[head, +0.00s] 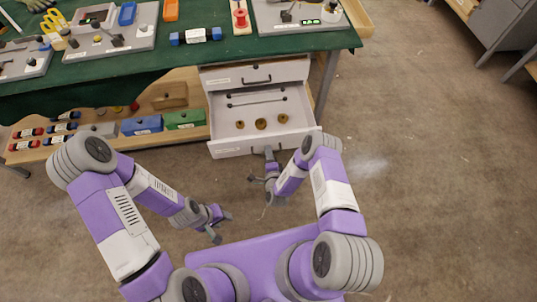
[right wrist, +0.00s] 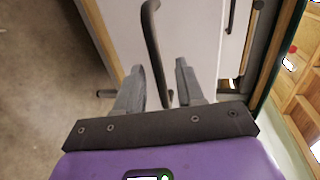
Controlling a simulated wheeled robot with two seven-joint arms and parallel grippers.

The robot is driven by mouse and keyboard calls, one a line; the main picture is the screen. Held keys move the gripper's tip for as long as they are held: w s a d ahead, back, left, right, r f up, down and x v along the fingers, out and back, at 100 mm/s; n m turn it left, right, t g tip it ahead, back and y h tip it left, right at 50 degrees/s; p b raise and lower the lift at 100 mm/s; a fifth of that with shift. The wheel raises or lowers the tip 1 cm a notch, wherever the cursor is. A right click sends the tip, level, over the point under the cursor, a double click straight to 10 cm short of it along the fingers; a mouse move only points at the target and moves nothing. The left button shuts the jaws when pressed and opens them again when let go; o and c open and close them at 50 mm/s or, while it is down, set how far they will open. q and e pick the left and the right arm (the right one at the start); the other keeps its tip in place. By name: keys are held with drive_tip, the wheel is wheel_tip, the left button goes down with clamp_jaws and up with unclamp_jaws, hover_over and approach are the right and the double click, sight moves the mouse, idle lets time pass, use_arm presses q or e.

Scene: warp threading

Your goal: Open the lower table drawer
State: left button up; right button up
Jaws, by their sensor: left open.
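The lower table drawer (head: 225,150) is white and stands pulled out under the green-topped table. Its inside shows several small brown round items and dark rods. Its front carries a dark bar handle (right wrist: 152,40). My right gripper (head: 270,158) is at the drawer front. In the right wrist view the fingers of my right gripper (right wrist: 160,80) are spread, one on each side of the handle, with gaps showing beside the bar. My left gripper (head: 222,226) is open and empty, low over the floor to the left.
The upper drawer (head: 290,70) is shut, with its own handle (head: 257,80). A wooden shelf (head: 190,133) to the left holds blue and green boxes and several small bottles. Devices and tools lie on the green tabletop (head: 170,60).

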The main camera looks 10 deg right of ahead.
drive_tip(key=shift+s, duration=0.15)
drive_tip(key=p+v, duration=0.2)
drive_tip(key=v, duration=0.5)
drive_tip(key=shift+s, duration=0.2)
drive_tip(key=shift+r, duration=0.1)
drive_tip(key=s+a+r+n+g+y+p, duration=0.1)
drive_tip(key=s+r+n+g+y+p, duration=0.1)
drive_tip(key=s+r+n+g, duration=0.3)
drive_tip(key=s+a+r+n+g+y+p, duration=0.1)
drive_tip(key=s+r+n+g+y, duration=0.2)
drive_tip(key=s+r+n+g, duration=0.3)
drive_tip(key=s+n+g, duration=0.4)
drive_tip(key=s+n, duration=0.1)
drive_tip(key=s, duration=0.1)
drive_tip(key=shift+a+y+p, duration=0.3)
drive_tip(key=shift+a+p, duration=0.05)
